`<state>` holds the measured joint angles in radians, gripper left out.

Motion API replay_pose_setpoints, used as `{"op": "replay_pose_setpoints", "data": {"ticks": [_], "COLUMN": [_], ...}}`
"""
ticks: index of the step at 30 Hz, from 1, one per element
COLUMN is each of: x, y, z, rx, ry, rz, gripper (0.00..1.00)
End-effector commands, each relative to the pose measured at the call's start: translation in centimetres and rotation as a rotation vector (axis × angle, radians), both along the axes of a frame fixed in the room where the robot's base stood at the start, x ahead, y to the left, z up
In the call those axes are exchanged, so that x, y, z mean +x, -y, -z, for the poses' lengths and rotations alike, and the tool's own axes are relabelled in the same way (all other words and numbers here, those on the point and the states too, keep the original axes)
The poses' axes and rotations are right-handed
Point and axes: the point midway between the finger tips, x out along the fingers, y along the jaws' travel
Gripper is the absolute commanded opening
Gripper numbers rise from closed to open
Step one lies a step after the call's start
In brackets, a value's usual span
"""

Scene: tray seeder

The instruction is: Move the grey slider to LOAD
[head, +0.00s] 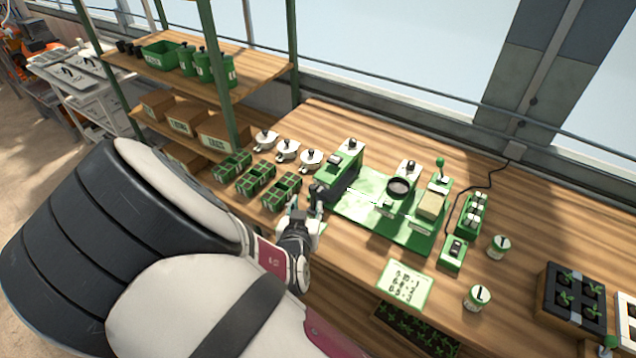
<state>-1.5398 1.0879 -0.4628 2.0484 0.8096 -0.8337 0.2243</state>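The green seeder machine (376,214) stands on the wooden bench, with a left unit, a round dark cup (398,188) in the middle and a lever (440,165) with a green knob at right. I cannot surely pick out the grey slider; the small parts and lettering are too small, and no LOAD mark is legible. My gripper (317,197) is by the left end of the machine, close to its left unit (350,155). My arm comes in from the lower left. The fingers are small and partly hidden, so I cannot tell whether they are open or touch anything.
Green trays (256,179) and several white lidded pots (288,150) stand left of the machine. A card (405,286) lies in front. A switch box (453,253) with a cable, cans (478,297) and a seedling tray (572,297) are at right. Shelves (222,74) rise behind left.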

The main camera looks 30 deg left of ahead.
Motion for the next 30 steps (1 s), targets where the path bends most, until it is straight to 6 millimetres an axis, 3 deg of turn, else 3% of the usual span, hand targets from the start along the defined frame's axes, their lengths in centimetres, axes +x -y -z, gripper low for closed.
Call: {"op": "replay_pose_setpoints", "data": {"ticks": [1,18,30], "x": [1.1,8.3,10.6], "y": [-0.3,-3.1,-4.1], "z": [0.6,4.0,4.8], "rx": [0.001,0.001,0.000], "ry": [0.001,-0.003,-0.002], "rz": [-0.002,0.000,-0.001], "gripper": [0.40,0.40,0.40]}}
